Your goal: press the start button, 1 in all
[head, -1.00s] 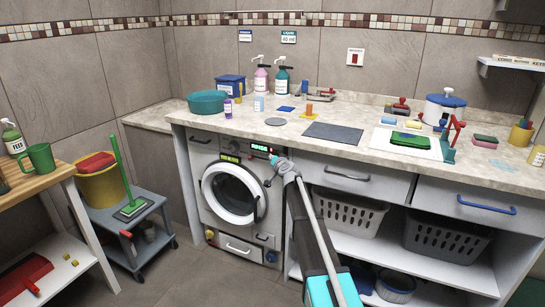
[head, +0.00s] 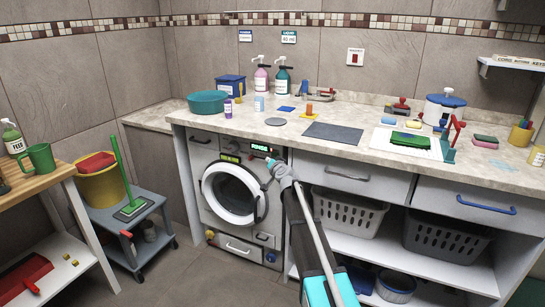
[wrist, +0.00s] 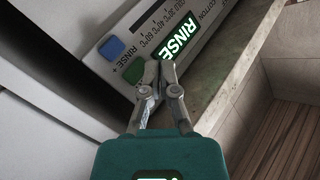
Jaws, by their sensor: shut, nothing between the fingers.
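The washing machine (head: 212,170) stands under the counter with its control panel (head: 230,147) along the top. In the wrist view the panel has a blue button (wrist: 112,48), a green button (wrist: 133,71) and a lit display (wrist: 181,37) reading RINSE. I cannot read which button is the start button. My gripper (head: 270,163) is at the right end of the panel. In the wrist view my gripper (wrist: 159,68) is shut and empty, its tips just right of the green button, at the lower end of the display. I cannot tell whether they touch the panel.
The counter edge (head: 300,140) overhangs just above the panel. A drawer (head: 350,175) with a grey handle is right of the machine. The floor before the machine is free.

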